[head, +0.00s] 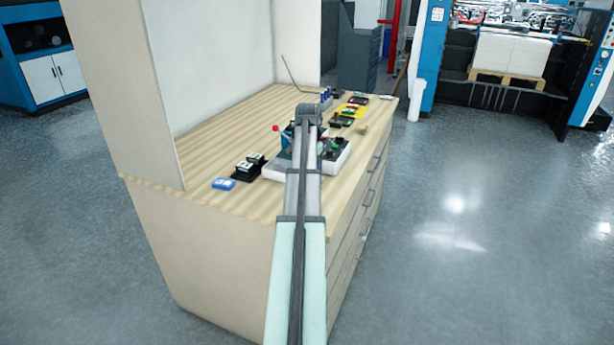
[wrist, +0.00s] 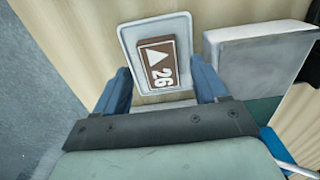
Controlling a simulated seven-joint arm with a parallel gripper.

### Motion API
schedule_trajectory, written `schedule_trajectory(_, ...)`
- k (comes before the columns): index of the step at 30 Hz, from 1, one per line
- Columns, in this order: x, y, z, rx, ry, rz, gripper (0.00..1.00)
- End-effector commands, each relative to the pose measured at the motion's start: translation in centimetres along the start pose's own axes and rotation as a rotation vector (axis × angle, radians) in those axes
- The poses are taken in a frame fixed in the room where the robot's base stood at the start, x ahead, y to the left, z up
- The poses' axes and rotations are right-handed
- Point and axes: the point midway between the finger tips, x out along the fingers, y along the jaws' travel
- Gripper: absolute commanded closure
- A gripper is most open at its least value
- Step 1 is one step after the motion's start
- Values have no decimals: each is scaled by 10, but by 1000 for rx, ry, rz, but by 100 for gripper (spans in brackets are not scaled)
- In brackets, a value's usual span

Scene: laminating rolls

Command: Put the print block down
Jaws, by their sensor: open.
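The fingers do not appear to touch the block. In the head view my own arm covers the gripper, and I cannot make out the block there.
A wooden-topped cabinet (head: 215,199) carries a blue item (head: 223,184), black items (head: 247,170) and a red-knobbed lever (head: 276,128). Several small items lie towards its far end. In the wrist view a grey-white box-like body (wrist: 258,55) stands close right of the plate.

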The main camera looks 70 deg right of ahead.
Motion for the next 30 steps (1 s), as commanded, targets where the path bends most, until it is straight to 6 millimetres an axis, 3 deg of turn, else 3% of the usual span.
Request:
schedule_trajectory(9,-60,-1,-2,0,2,-1,28)
schedule_trajectory(15,-87,0,-1,1,0,-1,28)
schedule_trajectory(21,-99,0,0,1,-1,0,28)
schedule_trajectory(30,-101,0,0,1,-2,0,28)
